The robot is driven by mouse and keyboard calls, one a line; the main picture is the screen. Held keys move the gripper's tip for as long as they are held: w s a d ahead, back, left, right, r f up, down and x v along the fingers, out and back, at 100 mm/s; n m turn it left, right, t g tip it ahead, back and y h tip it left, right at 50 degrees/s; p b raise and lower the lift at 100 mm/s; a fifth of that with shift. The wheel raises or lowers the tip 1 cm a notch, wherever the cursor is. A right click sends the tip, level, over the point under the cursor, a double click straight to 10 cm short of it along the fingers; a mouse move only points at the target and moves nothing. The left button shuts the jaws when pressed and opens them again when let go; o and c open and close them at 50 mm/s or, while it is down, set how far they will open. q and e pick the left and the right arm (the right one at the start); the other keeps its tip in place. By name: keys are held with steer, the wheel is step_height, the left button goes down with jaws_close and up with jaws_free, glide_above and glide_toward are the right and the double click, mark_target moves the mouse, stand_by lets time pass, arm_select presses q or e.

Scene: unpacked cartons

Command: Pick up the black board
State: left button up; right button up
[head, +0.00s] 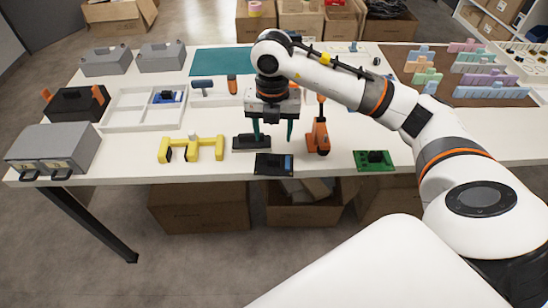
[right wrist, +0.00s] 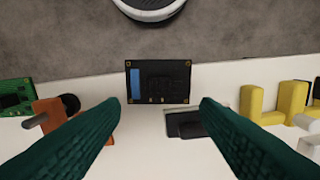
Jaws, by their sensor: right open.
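The black board (head: 268,168) lies at the front edge of the white table, with a blue strip at one end. It also shows in the right wrist view (right wrist: 160,84), ahead of the fingers, where it appears to extend past the table edge. My right gripper (head: 273,138) is open and empty above the table, just behind the board. Its two green fingers (right wrist: 158,104) are spread wide in the right wrist view, and the board shows between their tips, apart from both. My left gripper is not in view.
A black block (head: 250,143) stands close beside one finger. An orange tool (head: 318,138) is right of the gripper. A green circuit board (head: 370,166) lies further right, and a yellow part (head: 205,150) lies left. Cardboard boxes (head: 198,208) sit below the table.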

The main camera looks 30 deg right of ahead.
mark_target(274, 157)
steer(key=f, duration=0.8)
steer(key=shift+s+p, duration=0.2)
steer(key=shift+p, duration=0.1)
steer(key=shift+r, duration=0.1)
steer(key=c, duration=1.1)
